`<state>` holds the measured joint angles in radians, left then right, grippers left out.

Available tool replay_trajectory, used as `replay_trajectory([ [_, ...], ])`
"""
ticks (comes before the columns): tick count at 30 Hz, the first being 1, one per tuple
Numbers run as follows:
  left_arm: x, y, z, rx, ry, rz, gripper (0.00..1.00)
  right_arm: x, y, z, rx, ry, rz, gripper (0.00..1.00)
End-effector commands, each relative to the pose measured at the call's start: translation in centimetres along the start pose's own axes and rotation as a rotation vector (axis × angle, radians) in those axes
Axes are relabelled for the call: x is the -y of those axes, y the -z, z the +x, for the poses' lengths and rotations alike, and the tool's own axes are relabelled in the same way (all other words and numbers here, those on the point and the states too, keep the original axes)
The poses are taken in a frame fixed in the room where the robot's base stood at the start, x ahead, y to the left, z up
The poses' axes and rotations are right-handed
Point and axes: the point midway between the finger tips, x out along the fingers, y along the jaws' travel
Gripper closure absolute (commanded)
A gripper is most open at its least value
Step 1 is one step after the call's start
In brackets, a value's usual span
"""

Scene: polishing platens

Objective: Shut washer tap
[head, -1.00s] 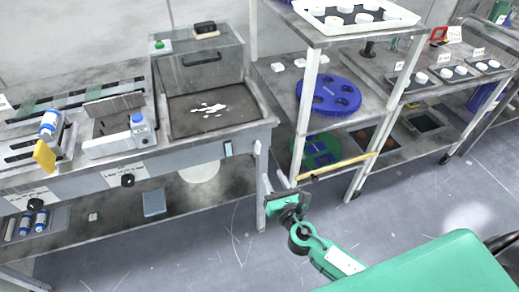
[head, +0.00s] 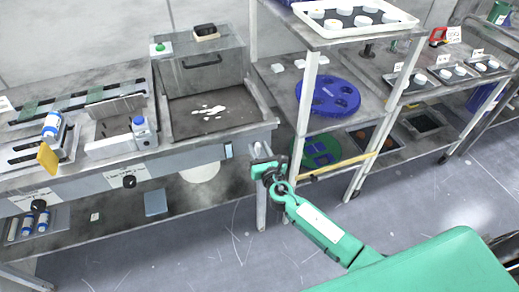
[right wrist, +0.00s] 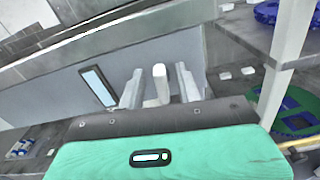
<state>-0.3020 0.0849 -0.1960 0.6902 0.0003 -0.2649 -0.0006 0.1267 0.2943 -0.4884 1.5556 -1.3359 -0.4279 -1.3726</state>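The washer tap shows in the right wrist view as a pale upright lever (right wrist: 160,84) on the grey front of the washer bench, right of a light-blue panel. In the head view its small white top (head: 257,147) shows at the bench's right front corner, just above my right gripper (head: 256,163). In the right wrist view the two fingers of my right gripper (right wrist: 160,88) stand apart, one on each side of the lever, with visible gaps. I cannot tell how deep the lever sits between them. My left gripper is not in view.
The washer basin (head: 262,105) with a wet patch is above and left of the tap. A shelf rack (head: 303,105) with a blue platen (head: 328,97) and a green platen (head: 320,150) stands close on the right. Black knobs line the bench front. The floor in front is clear.

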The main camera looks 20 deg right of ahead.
Motion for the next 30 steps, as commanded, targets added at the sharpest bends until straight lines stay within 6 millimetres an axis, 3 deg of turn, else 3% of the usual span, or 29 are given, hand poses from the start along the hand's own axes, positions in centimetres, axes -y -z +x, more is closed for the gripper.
replay_trajectory([
  [7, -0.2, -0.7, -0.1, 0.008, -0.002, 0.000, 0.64, 0.0, 0.0, 0.0, 0.000, 0.000, 0.000, 0.67],
  [12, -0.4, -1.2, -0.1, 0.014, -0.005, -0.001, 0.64, 0.0, 0.0, 0.0, 0.000, 0.000, 0.000, 1.00],
  [23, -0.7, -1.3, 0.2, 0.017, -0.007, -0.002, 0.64, 0.1, 0.1, 0.0, 0.000, 0.001, 0.032, 1.00],
  [30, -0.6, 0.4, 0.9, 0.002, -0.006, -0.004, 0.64, 0.3, 0.3, 0.0, 0.000, 0.001, 0.161, 1.00],
])
